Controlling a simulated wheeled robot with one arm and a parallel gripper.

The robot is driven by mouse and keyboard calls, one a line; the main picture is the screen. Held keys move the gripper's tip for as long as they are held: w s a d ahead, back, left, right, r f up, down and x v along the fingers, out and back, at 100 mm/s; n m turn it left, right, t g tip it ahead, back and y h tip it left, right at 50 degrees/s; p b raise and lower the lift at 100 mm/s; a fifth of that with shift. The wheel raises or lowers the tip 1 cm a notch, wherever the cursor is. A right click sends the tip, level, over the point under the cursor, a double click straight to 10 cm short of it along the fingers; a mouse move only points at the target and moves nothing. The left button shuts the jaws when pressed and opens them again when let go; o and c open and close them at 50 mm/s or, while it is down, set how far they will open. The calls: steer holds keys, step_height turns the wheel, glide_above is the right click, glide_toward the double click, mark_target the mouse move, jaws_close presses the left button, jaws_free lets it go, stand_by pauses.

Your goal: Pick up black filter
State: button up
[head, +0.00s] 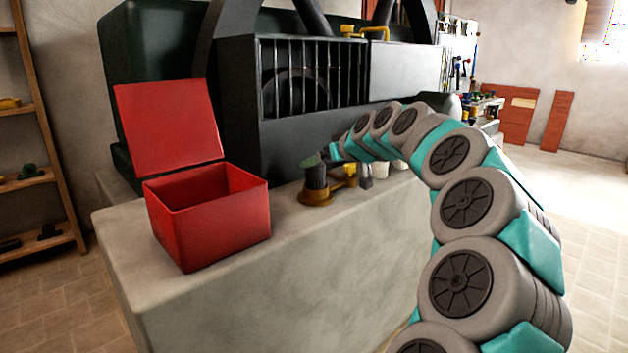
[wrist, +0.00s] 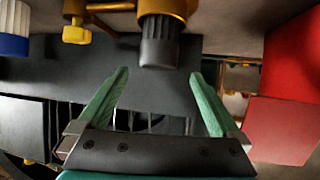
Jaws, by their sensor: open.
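The black filter (head: 316,179) stands upright in a round brass-coloured base on the stone ledge. In the wrist view the ribbed filter (wrist: 160,42) points toward my gripper, its dark end roughly level with the fingertips and centred across the gap between them. My gripper (wrist: 160,73) has its two green fingers spread wide, with nothing held. In the head view the gripper is at the filter's top, mostly hidden behind my arm, so exact contact cannot be told there.
An open red box (head: 208,222) with a raised lid stands left on the ledge. A yellow valve part (head: 350,171) and small pale items (head: 380,170) sit right of the filter. A dark machine with a barred front (head: 310,80) rises close behind.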

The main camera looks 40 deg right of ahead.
mark_target(317, 165)
steer(key=x, duration=0.5)
steer(key=shift+d+f+p, duration=0.1)
steer(key=shift+d+p, duration=0.05)
steer(key=shift+p, duration=0.25)
steer(key=shift+s, duration=0.1)
steer(key=c, duration=1.5)
